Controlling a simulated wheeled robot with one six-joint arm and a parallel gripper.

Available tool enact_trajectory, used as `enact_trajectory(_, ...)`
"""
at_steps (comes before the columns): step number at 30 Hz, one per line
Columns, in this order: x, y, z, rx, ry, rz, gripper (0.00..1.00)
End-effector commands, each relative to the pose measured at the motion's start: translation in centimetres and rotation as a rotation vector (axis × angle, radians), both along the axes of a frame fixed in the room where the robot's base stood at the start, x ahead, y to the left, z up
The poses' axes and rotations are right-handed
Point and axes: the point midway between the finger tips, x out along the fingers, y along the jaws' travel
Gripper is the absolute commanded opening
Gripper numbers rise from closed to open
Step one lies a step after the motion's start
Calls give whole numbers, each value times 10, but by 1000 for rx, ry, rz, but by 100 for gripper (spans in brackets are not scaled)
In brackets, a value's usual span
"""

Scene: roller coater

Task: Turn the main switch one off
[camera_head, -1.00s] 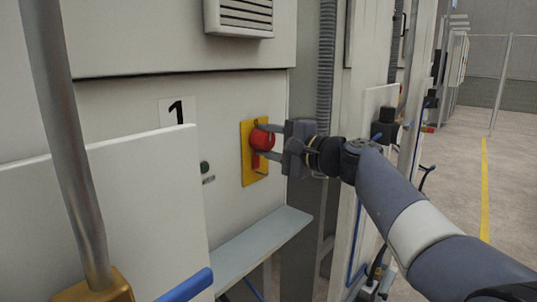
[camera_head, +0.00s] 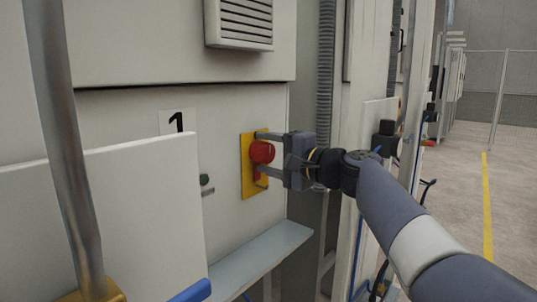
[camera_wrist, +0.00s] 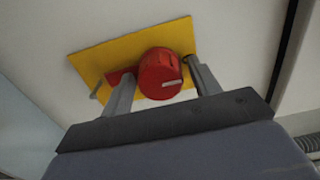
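The main switch is a red knob (camera_head: 262,152) on a yellow plate (camera_head: 247,184), mounted on a pale cabinet wall near a "1" label (camera_head: 176,123). My gripper (camera_head: 266,153) reaches it from the right, one finger above the knob and one below. In the wrist view, the knob (camera_wrist: 160,75) with a small pale mark sits between my two fingers (camera_wrist: 160,85). A gap shows between the left finger and the knob; the right finger is close to it, and I cannot tell whether it touches. The yellow plate (camera_wrist: 95,62) shows behind.
A pale panel (camera_head: 150,215) and a metal post (camera_head: 65,150) stand in front at left. A grey ledge (camera_head: 255,255) juts out below the switch. A small green button (camera_head: 204,179) is left of the plate. A corrugated conduit (camera_head: 326,70) runs right of it.

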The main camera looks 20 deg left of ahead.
Motion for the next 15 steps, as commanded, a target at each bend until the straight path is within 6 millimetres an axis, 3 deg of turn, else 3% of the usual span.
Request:
enact_trajectory(9, -1, -2, 1, 1, 0, -1, 63)
enact_trajectory(15, -10, -27, 1, 3, -1, -5, 63)
